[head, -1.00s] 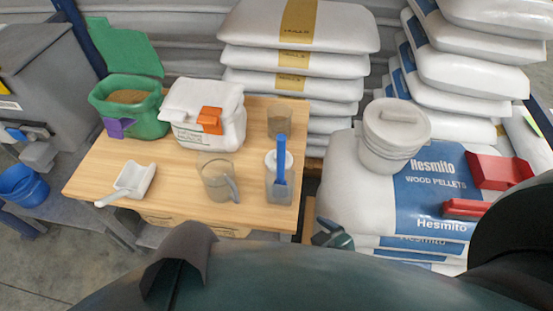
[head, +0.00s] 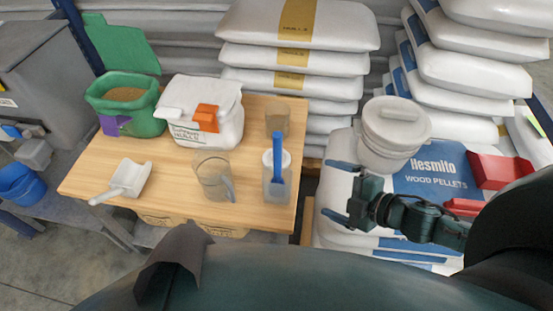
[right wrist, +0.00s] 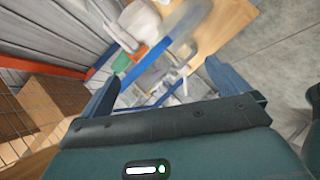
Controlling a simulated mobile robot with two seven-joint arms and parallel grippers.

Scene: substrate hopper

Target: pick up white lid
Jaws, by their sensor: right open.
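The white lid (head: 398,120) has a raised grip bar and sits on a white bucket (head: 388,158), which stands upright on the stacked pellet bags right of the table. My right gripper (head: 336,191) is in front of the bucket and a little to its left, over the front of the bags. Its two blue fingers are spread, point left and hold nothing. In the right wrist view the open fingers (right wrist: 160,74) frame a blurred, tilted scene in which I cannot make out the lid surely. My left gripper is not in view.
The wooden table (head: 240,213) holds a green bag (head: 150,116), a white bag (head: 212,140), a white scoop (head: 126,180), a clear jug (head: 211,180) and a container with a blue handle (head: 276,185). A red scoop (head: 490,170) lies right of the bucket.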

